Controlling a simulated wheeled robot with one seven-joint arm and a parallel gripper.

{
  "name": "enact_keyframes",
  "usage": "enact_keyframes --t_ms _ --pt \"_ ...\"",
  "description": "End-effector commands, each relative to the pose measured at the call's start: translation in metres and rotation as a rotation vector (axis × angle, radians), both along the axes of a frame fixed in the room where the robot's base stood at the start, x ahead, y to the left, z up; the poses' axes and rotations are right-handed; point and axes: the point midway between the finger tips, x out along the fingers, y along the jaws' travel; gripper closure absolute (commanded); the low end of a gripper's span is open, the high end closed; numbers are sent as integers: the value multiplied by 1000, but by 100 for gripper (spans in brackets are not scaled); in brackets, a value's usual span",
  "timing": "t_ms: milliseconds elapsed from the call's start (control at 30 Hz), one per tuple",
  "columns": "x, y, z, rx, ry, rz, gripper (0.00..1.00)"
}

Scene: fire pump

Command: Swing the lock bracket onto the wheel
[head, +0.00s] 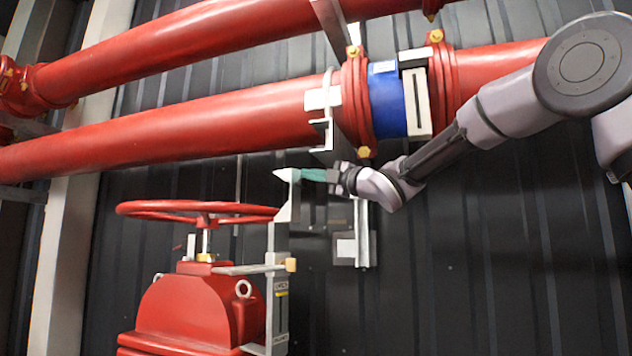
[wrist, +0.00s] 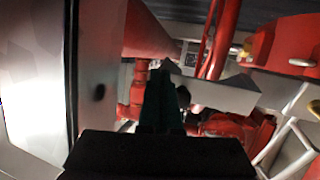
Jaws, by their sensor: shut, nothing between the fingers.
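The red wheel (head: 198,209) lies level on top of the red valve body (head: 190,308) at lower left in the head view. The grey lock bracket (head: 281,212) stands upright just right of the wheel's rim, with its pointed upper end above rim height. In the wrist view the dark green fingers (wrist: 163,95) point at a grey plate (wrist: 215,90), which seems to be the bracket.
Two thick red pipes (head: 220,120) cross above the wheel. A flanged joint with a blue band (head: 388,103) and a grey pipe support (head: 322,105) sit close above my gripper. The dark ribbed wall (head: 450,260) is behind. Space right of the bracket, below my arm, looks clear.

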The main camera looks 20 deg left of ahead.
Motion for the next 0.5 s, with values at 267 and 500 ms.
enact_keyframes --t_ms 267,500 --pt "9 20 13 0 1 0 100" --pt "13 29 19 0 0 -1 100"
